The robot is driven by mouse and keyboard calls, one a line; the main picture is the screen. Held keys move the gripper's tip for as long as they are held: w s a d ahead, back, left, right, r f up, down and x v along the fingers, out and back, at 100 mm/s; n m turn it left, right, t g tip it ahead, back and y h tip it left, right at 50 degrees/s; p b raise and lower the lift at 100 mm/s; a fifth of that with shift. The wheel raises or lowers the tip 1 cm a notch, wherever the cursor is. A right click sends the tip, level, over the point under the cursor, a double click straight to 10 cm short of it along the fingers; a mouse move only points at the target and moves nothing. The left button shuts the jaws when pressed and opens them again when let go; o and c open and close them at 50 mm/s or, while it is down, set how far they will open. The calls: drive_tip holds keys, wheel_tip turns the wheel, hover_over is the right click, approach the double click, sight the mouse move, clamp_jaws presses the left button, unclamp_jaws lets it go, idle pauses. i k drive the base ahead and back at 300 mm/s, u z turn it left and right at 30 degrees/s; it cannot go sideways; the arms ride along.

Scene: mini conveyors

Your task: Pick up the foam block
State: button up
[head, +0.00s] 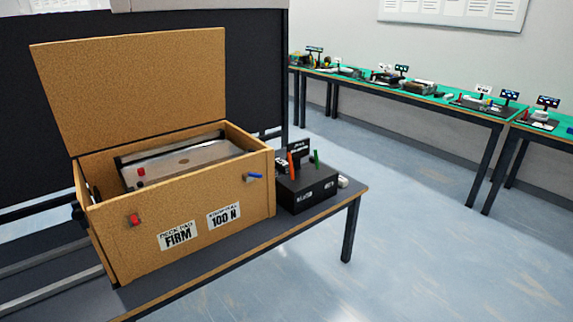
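I cannot make out a foam block for certain in the head view. A cork-brown box (122,228) stands on the near table with its lid (135,85) raised. Inside it is a grey metal unit (160,170) with a red button; the lower part of the inside is hidden by the box's front wall. My gripper is not in view.
The black box (307,196) with upright orange and green pieces stands right of the brown box. A blue lever (255,176) sticks out of the brown box. The near table's front strip (235,255) is bare. Green-topped tables (350,75) with several small devices line the far wall; open floor lies between.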

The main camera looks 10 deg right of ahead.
sight(283, 167)
drive_tip(key=i, duration=0.85)
drive_tip(key=u, duration=2.4)
drive_tip(key=k, duration=0.1)
drive_tip(key=z, duration=3.55)
drive_tip(key=i, duration=1.55)
